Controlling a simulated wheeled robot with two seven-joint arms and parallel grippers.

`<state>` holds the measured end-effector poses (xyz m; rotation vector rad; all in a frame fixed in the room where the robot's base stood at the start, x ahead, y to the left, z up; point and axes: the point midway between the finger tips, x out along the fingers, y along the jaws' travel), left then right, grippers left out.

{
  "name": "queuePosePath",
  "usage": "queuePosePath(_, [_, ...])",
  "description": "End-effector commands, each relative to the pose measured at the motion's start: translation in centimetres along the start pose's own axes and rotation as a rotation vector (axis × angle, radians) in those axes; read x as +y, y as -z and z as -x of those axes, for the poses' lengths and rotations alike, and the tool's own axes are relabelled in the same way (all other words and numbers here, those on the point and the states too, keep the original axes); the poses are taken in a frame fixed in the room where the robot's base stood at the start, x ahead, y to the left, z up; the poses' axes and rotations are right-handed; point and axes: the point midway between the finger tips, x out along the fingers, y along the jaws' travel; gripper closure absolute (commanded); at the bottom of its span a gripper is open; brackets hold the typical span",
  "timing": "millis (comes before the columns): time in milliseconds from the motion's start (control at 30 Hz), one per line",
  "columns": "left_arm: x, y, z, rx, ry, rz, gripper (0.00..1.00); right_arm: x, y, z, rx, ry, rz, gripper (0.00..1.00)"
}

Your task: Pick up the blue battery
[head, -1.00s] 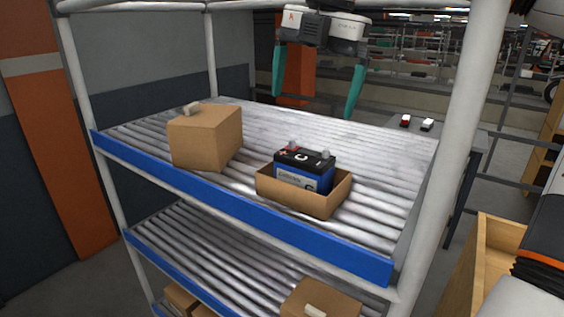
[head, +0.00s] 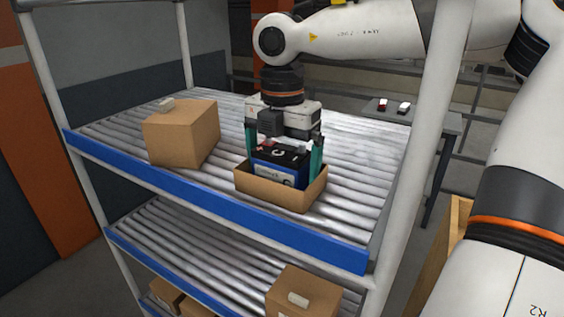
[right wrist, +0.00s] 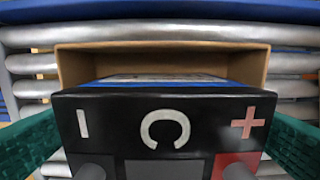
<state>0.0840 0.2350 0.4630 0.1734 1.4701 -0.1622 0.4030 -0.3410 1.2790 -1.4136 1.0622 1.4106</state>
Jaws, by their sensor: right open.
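The blue battery (head: 275,174) has a black top and stands in an open cardboard box (head: 272,193) on the upper roller shelf. My right gripper (head: 283,163) points down over it, with green fingers open on either side of the battery. In the right wrist view the battery's black top (right wrist: 165,118) shows a minus, a C and a red plus. The green fingers stand at the left and right edges of that view, and a gap shows beside the battery. The fingertips are partly hidden by the battery and box. My left gripper is not in view.
A closed cardboard box (head: 180,138) stands to the left on the same shelf. White posts and a blue front rail (head: 215,207) frame the shelf. More boxes (head: 303,290) lie on the lower shelf. Bare rollers lie behind and to the right of the battery's box.

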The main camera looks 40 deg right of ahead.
Motion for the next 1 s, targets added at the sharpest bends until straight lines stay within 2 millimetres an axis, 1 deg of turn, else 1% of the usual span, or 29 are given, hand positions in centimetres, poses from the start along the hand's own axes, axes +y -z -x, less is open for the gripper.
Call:
queuePosePath(100, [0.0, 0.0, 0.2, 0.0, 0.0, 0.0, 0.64, 0.0, 0.0, -0.7, -0.001, 0.001, 0.0, 0.0])
queuePosePath(300, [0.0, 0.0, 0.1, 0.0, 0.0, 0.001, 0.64, 0.0, 0.0, -0.8, 0.0, 0.002, 0.0, 0.0])
queuePosePath(600, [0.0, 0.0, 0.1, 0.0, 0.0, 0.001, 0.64, 0.0, 0.0, -0.8, 0.0, 0.002, 0.0, 0.48])
queuePosePath(867, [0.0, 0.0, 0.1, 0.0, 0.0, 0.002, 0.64, -0.1, 0.0, -0.5, 0.002, 0.004, 0.0, 0.48])
queuePosePath(967, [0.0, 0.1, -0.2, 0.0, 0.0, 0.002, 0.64, -0.1, 0.0, 0.6, 0.004, 0.005, -0.002, 0.48])
queuePosePath(1000, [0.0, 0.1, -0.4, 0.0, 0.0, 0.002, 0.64, -0.1, 0.0, 1.3, 0.004, 0.007, -0.002, 0.48])
